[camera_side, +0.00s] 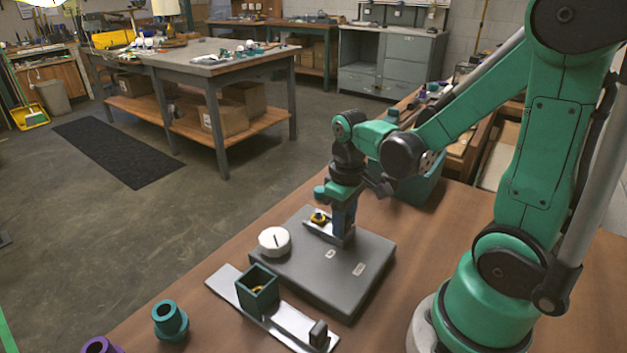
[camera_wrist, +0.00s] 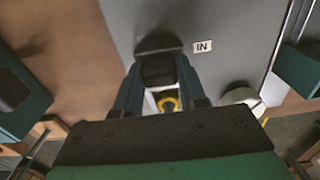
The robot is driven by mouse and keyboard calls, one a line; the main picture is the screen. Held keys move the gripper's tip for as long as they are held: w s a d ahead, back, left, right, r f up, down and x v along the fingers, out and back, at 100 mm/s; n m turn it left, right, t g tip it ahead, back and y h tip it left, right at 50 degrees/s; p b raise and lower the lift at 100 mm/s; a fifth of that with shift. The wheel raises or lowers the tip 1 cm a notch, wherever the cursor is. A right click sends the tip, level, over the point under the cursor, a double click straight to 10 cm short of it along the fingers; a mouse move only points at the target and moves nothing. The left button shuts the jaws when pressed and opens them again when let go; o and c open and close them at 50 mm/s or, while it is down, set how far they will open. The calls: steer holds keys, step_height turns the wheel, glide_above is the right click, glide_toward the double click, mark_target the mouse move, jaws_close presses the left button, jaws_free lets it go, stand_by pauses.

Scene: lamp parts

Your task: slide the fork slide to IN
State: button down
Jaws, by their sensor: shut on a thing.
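The fork slide (camera_side: 318,231) is a pale metal piece lying on the dark grey base plate (camera_side: 345,290), with a yellow ring (camera_side: 318,217) at its far end. My gripper (camera_side: 343,236) points down over its near end. In the wrist view my gripper (camera_wrist: 158,80) is shut on the slide's dark upright handle, one finger on each side. Part of the slide (camera_wrist: 150,104) and the yellow ring (camera_wrist: 168,104) show between the fingers. The IN label (camera_wrist: 203,46) lies on the plate, just beyond and right of the handle. The fingers hide much of the slide.
A white round knob (camera_side: 274,241) sits at the plate's left corner. In front, a silver rail (camera_side: 222,284) carries a square teal box (camera_side: 258,290) and a dark block (camera_side: 318,334). Teal (camera_side: 170,321) and purple (camera_side: 98,346) collars stand front left. A teal bin (camera_side: 420,187) stands behind.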

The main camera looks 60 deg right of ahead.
steer(key=shift+w, duration=0.2)
steer(key=shift+c, duration=2.4)
jaws_free()
steer(key=shift+r, duration=2.85)
steer(key=w+a+r+t, duration=0.2)
steer(key=a+r+t, duration=0.1)
steer(key=a+t, duration=0.4)
steer(key=shift+a, duration=0.25)
